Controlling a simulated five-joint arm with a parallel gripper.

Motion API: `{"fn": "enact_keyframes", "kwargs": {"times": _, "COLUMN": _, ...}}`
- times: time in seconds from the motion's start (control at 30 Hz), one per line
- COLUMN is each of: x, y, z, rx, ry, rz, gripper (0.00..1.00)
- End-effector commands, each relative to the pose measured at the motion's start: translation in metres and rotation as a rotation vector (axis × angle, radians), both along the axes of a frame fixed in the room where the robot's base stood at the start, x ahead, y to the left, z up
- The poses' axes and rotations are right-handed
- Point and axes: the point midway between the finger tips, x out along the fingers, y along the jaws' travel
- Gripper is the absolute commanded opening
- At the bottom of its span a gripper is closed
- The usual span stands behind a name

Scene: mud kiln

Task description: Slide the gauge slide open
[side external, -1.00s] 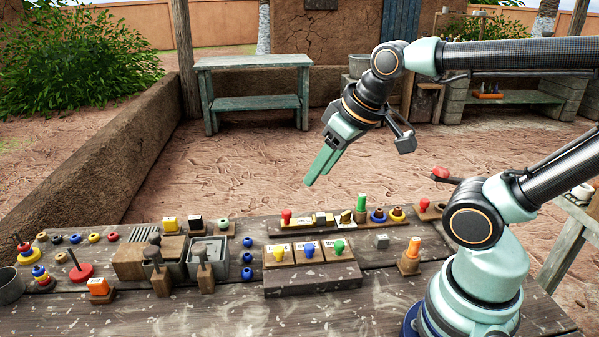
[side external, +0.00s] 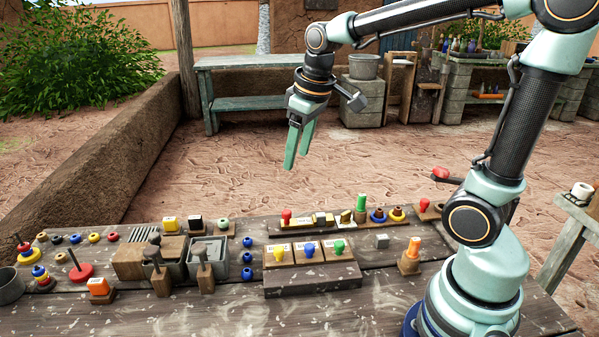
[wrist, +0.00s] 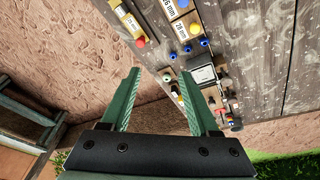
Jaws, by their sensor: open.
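What looks like the gauge slide (side external: 300,223) is a long, narrow piece with a yellow strip and a red knob (side external: 286,215) at its left end. It lies along the far edge of the bench, behind the drawers. Its labelled yellow strip (wrist: 128,19) and red knob (wrist: 141,42) show at the top of the wrist view. I cannot tell how far the slide is open. My gripper (side external: 297,160) is open and empty, pointing down, above and apart from the slide. Its two green fingers (wrist: 161,74) also show in the wrist view.
A block of labelled drawers (side external: 312,278) with yellow, blue and green knobs stands in front of the slide. A green peg (side external: 361,203) and coloured rings stand to its right. The air around my gripper is clear.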

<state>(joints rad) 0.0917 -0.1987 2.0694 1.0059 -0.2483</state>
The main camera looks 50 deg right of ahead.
Motion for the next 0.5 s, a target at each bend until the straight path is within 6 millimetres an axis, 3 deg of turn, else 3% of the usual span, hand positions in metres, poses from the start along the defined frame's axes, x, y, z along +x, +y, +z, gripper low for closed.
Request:
{"fn": "enact_keyframes", "kwargs": {"times": 0.3, "x": 0.059, "y": -0.036, "z": -0.047, "rx": -0.009, "ry": 0.180, "rz": 0.111, "gripper": 0.62}}
{"fn": "enact_keyframes", "kwargs": {"times": 0.5, "x": 0.078, "y": -0.052, "z": -0.075, "rx": -0.002, "ry": 0.248, "rz": 0.163, "gripper": 0.62}}
